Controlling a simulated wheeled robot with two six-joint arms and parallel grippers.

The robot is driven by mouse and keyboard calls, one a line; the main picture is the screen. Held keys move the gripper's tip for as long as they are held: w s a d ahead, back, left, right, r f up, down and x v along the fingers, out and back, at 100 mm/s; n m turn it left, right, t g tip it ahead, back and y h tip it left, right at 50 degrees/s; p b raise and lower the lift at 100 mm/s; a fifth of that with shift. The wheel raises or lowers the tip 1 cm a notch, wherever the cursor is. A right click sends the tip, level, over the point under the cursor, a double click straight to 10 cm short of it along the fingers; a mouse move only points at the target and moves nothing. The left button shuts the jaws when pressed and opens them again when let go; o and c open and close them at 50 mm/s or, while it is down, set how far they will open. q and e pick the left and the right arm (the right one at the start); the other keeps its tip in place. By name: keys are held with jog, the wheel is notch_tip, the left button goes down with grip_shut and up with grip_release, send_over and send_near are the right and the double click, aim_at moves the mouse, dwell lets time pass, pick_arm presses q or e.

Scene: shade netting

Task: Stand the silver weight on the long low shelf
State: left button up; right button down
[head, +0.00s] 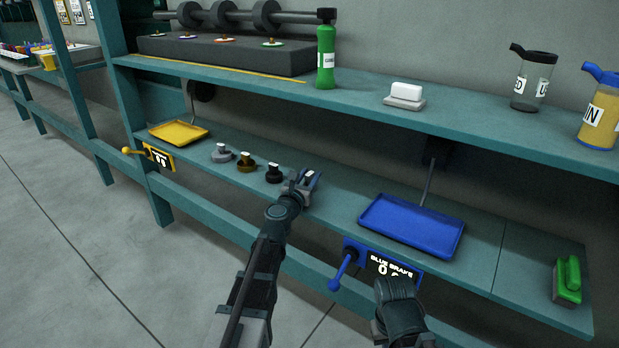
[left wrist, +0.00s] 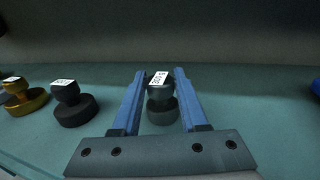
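The silver weight (left wrist: 160,88) is a shiny grey knob on a round base, with a white label on top. In the head view my left gripper (head: 307,178) is over the long low shelf (head: 330,205), right of the black weight, and largely hides the silver one. The weight looks upright at shelf level; I cannot tell whether its base touches.
A matte grey weight (head: 221,153), a brass weight (head: 245,162) and a black weight (head: 273,173) stand in a row to the left. A yellow tray (head: 178,132) lies beyond them. A blue tray (head: 410,226) and green brush (head: 568,280) are to the right. An upper shelf (head: 450,110) overhangs.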

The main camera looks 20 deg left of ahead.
pick_arm(q)
jog(key=o, duration=0.3)
jog(key=shift+r, duration=0.15)
jog(key=shift+s, duration=0.2)
jog(key=s+a, duration=0.1)
jog(key=s, duration=1)
jog(key=shift+s, duration=0.3)
